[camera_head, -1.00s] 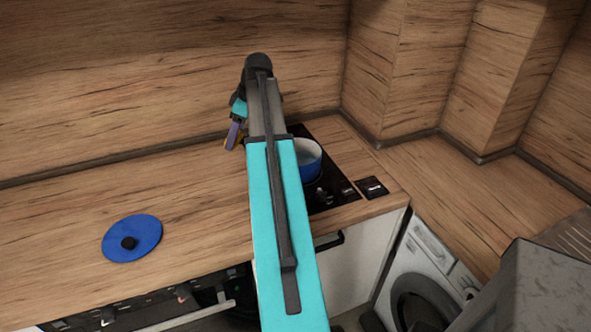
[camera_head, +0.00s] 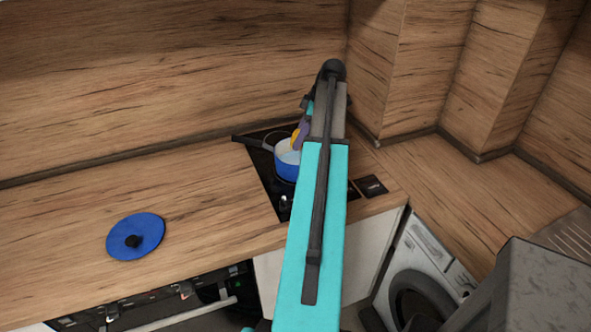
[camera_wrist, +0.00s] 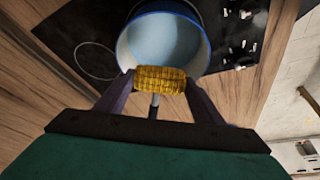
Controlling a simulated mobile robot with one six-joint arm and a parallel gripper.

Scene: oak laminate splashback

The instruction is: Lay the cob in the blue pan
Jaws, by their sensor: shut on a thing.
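The yellow cob (camera_wrist: 160,79) is between the fingers of my gripper (camera_wrist: 158,84), which is shut on it. In the wrist view the cob overlaps the near rim of the blue pan (camera_wrist: 121,52), whose pale inside looks empty. In the head view the blue pan (camera_head: 287,172) stands on the hob, its dark handle pointing left. My gripper (camera_head: 299,138) and a bit of the yellow cob (camera_head: 295,139) show above the pan, at its back right. My arm hides the pan's right side.
A blue lid (camera_head: 136,237) with a black knob lies on the wooden counter at left. The black hob (camera_head: 262,161) has knobs at its front. A wooden wall (camera_head: 150,80) runs behind. The counter between lid and hob is clear.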

